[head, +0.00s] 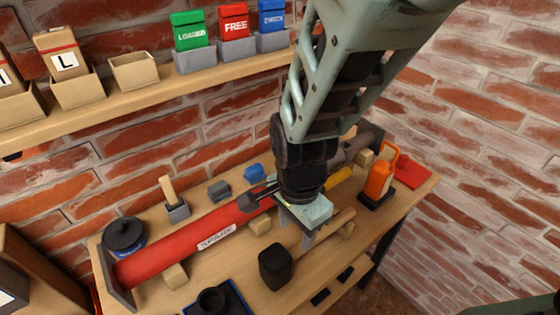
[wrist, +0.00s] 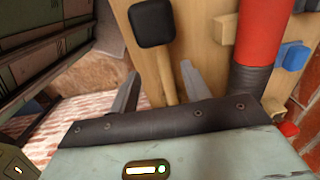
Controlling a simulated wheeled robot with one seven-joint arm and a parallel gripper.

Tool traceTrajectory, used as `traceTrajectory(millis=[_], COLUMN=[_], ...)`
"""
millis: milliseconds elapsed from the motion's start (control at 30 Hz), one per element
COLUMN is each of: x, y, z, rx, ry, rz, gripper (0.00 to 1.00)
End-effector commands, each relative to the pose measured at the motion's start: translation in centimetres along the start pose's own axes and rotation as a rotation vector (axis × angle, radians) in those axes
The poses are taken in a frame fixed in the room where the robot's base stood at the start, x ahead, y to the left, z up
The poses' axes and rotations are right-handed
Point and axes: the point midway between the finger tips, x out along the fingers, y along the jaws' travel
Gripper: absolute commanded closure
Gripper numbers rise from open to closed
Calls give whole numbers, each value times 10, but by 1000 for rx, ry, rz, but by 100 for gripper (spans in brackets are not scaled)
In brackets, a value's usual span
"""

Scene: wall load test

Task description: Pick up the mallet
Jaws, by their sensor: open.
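The mallet lies on the wooden bench, its black block head (head: 275,267) near the front edge and its pale wooden handle (head: 338,222) running back to the right. In the wrist view the head (wrist: 152,24) is at the top and the handle (wrist: 166,76) runs down between my two fingers in the picture. My gripper (head: 297,229) is open above the handle. It also shows in the wrist view (wrist: 160,88), with a finger on each side of the handle. I cannot tell how high the fingers are above it. My gripper hides part of the handle in the head view.
A long red tube (head: 185,247) lies behind the mallet along the bench (head: 252,300). An orange bottle-like object (head: 380,178) stands at right, a blue tray (head: 236,298) at front left.

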Motion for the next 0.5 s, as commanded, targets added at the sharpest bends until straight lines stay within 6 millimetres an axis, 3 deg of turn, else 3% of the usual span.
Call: traceTrajectory(millis=[33, 200, 500], x=[14, 47, 71], y=[1, 1, 0], z=[-1, -1, -1], rx=[1, 2, -1], ry=[1, 0, -1], rz=[5, 4, 1], gripper=[53, 53, 53])
